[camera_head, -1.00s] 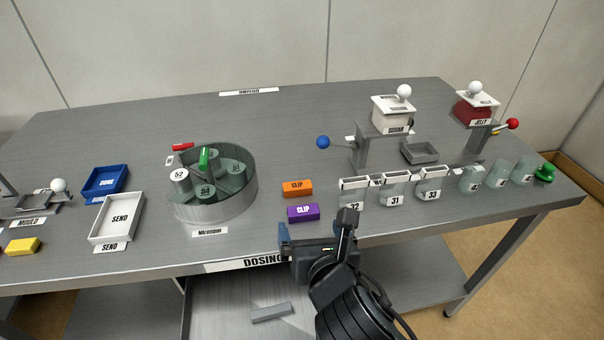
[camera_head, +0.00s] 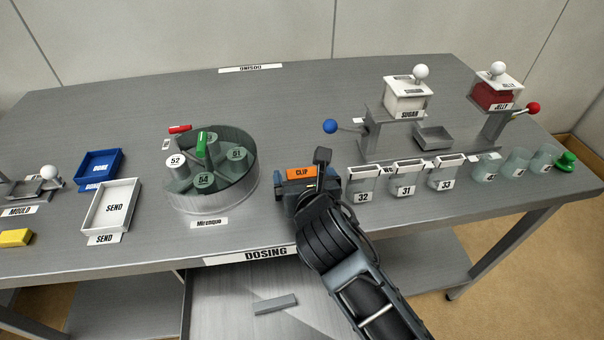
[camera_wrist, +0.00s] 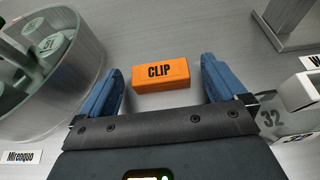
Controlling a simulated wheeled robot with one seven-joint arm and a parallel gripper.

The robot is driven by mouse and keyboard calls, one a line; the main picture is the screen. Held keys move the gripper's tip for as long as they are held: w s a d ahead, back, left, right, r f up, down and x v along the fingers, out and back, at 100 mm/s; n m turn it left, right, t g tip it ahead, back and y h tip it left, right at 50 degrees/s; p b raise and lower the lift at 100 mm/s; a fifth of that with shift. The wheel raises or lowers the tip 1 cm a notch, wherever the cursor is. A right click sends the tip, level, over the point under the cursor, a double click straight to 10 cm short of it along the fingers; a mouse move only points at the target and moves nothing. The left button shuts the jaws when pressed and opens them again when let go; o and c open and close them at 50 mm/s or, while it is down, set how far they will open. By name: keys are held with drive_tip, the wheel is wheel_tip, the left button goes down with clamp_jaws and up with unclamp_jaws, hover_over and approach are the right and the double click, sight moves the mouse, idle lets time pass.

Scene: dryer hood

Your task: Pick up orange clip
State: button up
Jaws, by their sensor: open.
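The orange clip (camera_head: 301,173) is a small block labelled CLIP, lying on the grey table between the round tub and the jar labelled 32. In the wrist view the orange clip (camera_wrist: 161,75) lies ahead of and between the two blue fingers, with a gap on both sides. My gripper (camera_wrist: 163,88) is open and empty. In the head view my gripper (camera_head: 298,182) is right at the near side of the clip and covers part of it. The purple clip is hidden from view now.
The round tub (camera_head: 228,198) with several numbered canisters stands close on the left. Jars 32 (camera_head: 361,186), 31 (camera_head: 405,180) and 33 (camera_head: 445,174) stand close on the right. The sugar dispenser (camera_head: 405,98) stands behind them. The table behind the clip is clear.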

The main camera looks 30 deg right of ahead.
drive_tip(key=shift+w+f, duration=0.1)
drive_tip(key=shift+w, duration=0.15)
drive_tip(key=shift+c, duration=0.4)
drive_tip(key=c, duration=1)
